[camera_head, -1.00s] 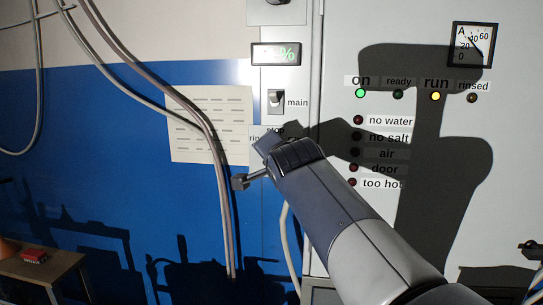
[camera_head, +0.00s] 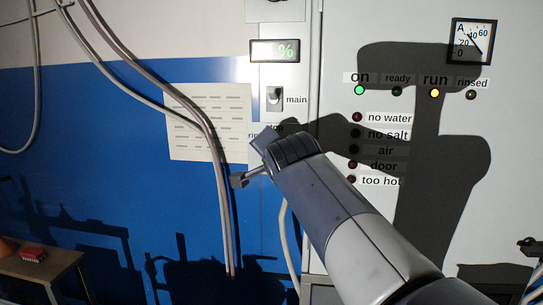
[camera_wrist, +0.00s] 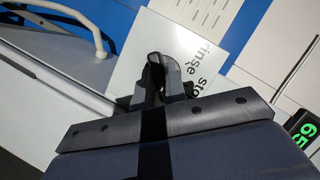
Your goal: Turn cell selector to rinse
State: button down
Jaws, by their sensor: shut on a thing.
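The cell selector is a dark knob (camera_wrist: 158,72) on a white plate (camera_wrist: 150,45) in the wrist view. The words "rinse" and "stop" are printed on the plate to the knob's right. My gripper (camera_wrist: 157,92) is shut on the knob, with its dark jaws on both sides of it. A black shadow crosses the knob and jaws, so the pointer's exact angle is hard to tell. In the head view my wrist hides the knob and jaws; only parts of the plate's labels show at its upper left edge.
The main switch (camera_head: 275,97) and a green percent display (camera_head: 275,51) sit above the selector. Cables (camera_head: 221,200) hang to the left. On the right panel, the "on" lamp (camera_head: 359,90) is green and the "run" lamp (camera_head: 434,93) is yellow.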

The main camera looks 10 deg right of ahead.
jog(key=n+g+h+b, duration=0.1)
jog(key=n+h, duration=0.1)
jog(key=n, duration=0.2)
jog(key=n+g+h+b, duration=0.1)
jog(key=n+h, duration=0.2)
jog(key=n, duration=0.2)
jog(key=n+g+h+b, duration=0.1)
jog(key=n+h, duration=0.2)
jog(key=n, duration=0.1)
jog(key=shift+w+a, duration=0.15)
jog(key=shift+a, duration=0.15)
dwell(0.5)
jog(key=shift+n, duration=0.3)
jog(key=c, duration=1.4)
grip_release()
jog(key=shift+c, duration=0.2)
jog(key=b+v, duration=0.2)
jog(key=v, duration=0.9)
jog(key=shift+w, duration=0.25)
